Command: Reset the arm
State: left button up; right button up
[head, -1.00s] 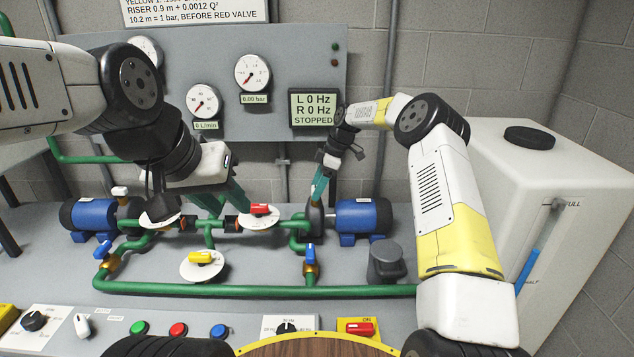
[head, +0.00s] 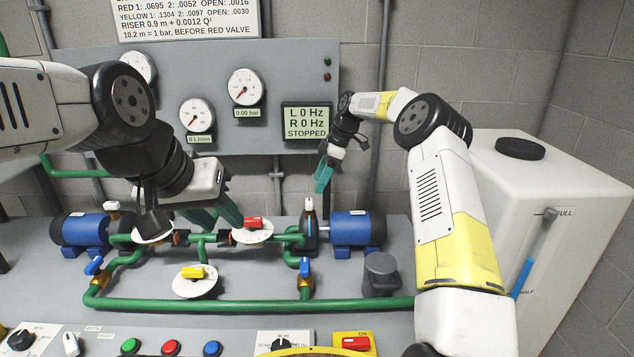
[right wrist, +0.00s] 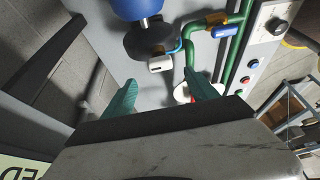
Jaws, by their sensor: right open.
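My right arm reaches in from the right in the head view. Its gripper (head: 323,178) hangs in the air near the wall panel, above the right pump (head: 352,228). In the right wrist view its green fingers (right wrist: 162,96) are spread apart with nothing between them; the pump and its small white fitting (right wrist: 160,64) lie beyond. My left arm comes in from the left. Its gripper (head: 214,214) points down over the pipework, left of the red valve handle (head: 252,223); its fingers look apart and I see nothing held.
Green pipes (head: 250,304), a yellow-handled valve (head: 193,272) and the left pump (head: 88,229) fill the bench. A white tank (head: 560,190) stands at right. The display (head: 306,121) reads 0 Hz and STOPPED. Buttons and knobs line the front edge.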

jog(key=shift+r, duration=0.1)
jog(key=s+d+r+m+t+h, duration=0.35)
jog(key=s+r+m, duration=0.45)
jog(key=s+r, duration=1.1)
jog(key=s+d+f+m+t, duration=0.1)
jog(key=s+d+m, duration=0.1)
jog(key=s, duration=0.6)
jog(key=s+d+f+m+y, duration=0.1)
jog(key=s+m, duration=0.3)
jog(key=s, duration=0.4)
jog(key=s+d+f+m+t, duration=0.1)
jog(key=s+d+f+m, duration=0.1)
jog(key=s, duration=0.6)
jog(key=shift+d+m+t, duration=0.35)
jog(key=shift+d+m, duration=0.45)
jog(key=shift+d, duration=0.25)
